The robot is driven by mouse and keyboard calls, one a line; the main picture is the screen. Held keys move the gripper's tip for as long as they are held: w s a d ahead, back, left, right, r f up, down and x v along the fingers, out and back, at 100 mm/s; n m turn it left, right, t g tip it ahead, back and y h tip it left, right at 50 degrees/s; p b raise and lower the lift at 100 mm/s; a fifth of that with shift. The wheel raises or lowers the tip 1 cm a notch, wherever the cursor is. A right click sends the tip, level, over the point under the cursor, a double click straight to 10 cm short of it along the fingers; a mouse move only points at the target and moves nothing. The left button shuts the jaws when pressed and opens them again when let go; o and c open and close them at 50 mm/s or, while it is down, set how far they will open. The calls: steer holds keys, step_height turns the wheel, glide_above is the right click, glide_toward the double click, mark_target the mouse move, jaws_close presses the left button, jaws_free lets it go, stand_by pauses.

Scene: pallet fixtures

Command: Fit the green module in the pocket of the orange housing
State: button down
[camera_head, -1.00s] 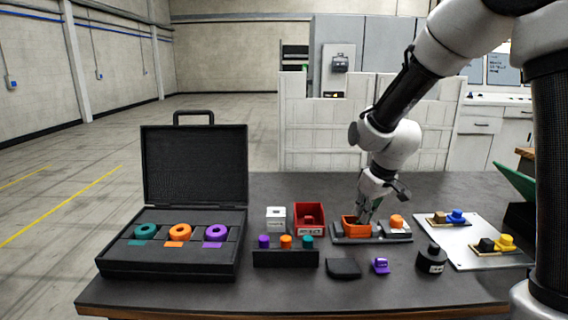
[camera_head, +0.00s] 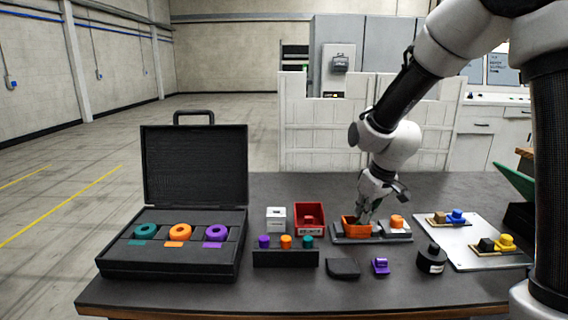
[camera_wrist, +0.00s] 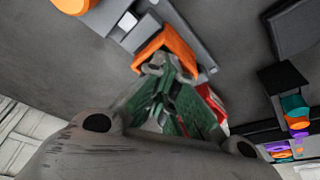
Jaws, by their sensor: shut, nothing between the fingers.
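The orange housing (camera_head: 350,232) sits on a grey fixture plate (camera_head: 340,240) near the middle of the table. It also shows in the wrist view (camera_wrist: 178,36), close in front of the fingers. My gripper (camera_head: 362,218) points down at the housing's pocket, its fingertips at or just inside the opening. In the wrist view my gripper (camera_wrist: 169,66) has its fingertips close together at the housing's edge, shut and empty. Its finger links look dark green there. I cannot make out the green module; the fingers and housing wall hide the pocket's inside.
An orange round knob (camera_head: 397,220) stands right of the housing. A red bin (camera_head: 309,207), a white block (camera_head: 276,213) and a peg rack (camera_head: 285,258) stand left. An open black case (camera_head: 170,265) is farther left. A white board (camera_head: 462,260) lies right. Small parts lie in front.

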steer(key=shift+s+f, duration=0.3)
steer(key=shift+f, duration=0.1)
stand_by(0.4)
steer(key=shift+w+r, duration=0.15)
steer(key=shift+r, duration=0.15)
steer(key=shift+w+r, duration=0.1)
steer(key=shift+r, duration=3.3)
steer(key=shift+s+d, duration=0.1)
steer(key=shift+s, duration=0.1)
steer(key=s+d+r+m, duration=0.2)
steer(key=s+d, duration=0.3)
steer(key=s, duration=0.3)
steer(key=s+d+r+m+t+h, duration=0.1)
steer(key=s+d+r+m, duration=0.1)
steer(key=s, duration=0.7)
steer(key=s+d+r+m, duration=0.2)
steer(key=s+d+r, duration=0.1)
steer(key=s+d, duration=0.4)
steer(key=shift+s+d+r+h, duration=0.3)
steer(key=shift+s+r, duration=0.05)
steer(key=shift+s, duration=0.55)
